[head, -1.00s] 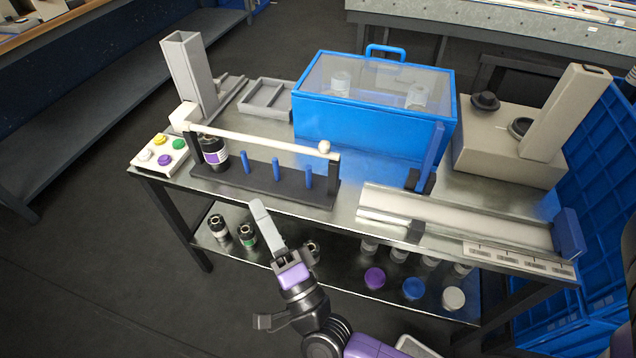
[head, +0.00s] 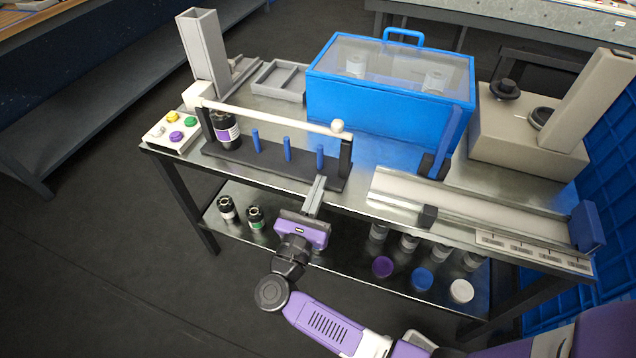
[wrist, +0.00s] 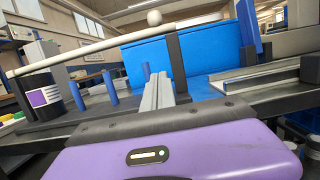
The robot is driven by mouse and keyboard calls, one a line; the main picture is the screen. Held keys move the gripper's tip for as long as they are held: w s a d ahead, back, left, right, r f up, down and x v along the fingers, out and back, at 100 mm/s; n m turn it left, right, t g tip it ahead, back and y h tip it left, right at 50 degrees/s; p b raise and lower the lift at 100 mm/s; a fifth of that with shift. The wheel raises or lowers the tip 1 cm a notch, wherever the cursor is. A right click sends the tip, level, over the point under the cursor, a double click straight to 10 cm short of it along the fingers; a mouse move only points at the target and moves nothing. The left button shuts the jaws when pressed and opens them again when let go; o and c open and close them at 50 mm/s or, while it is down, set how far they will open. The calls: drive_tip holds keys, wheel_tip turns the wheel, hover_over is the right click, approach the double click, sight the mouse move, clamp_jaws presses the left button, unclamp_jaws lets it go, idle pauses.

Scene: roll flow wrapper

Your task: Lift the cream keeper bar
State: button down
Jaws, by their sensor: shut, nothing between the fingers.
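The cream keeper bar (head: 275,119) spans the black roll rack (head: 262,169). In the wrist view the bar (wrist: 90,49) crosses the upper left, and the knob (wrist: 154,18) shows above the post. My gripper (head: 319,181) is shut and empty. Its fingers (wrist: 157,88) point toward the rack, below and in front of the bar's right end, apart from the bar.
A roll with a purple label (head: 226,131) stands at the rack's left, beside several blue pegs (head: 288,149). A blue clear-lidded box (head: 385,120) stands behind. A rail (head: 460,205) lies right. Rolls and coloured discs (head: 422,279) sit on the lower shelf.

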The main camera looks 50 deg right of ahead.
drive_tip(key=p+x, duration=0.1)
drive_tip(key=x, duration=0.6)
drive_tip(key=shift+r, duration=0.1)
wheel_tip(320, 180, up, 3)
drive_tip(key=shift+f+p, duration=0.2)
drive_tip(key=shift+p, duration=0.4)
drive_tip(key=shift+r, duration=0.65)
drive_tip(key=shift+r+p, duration=0.1)
drive_tip(key=shift+p, duration=0.2)
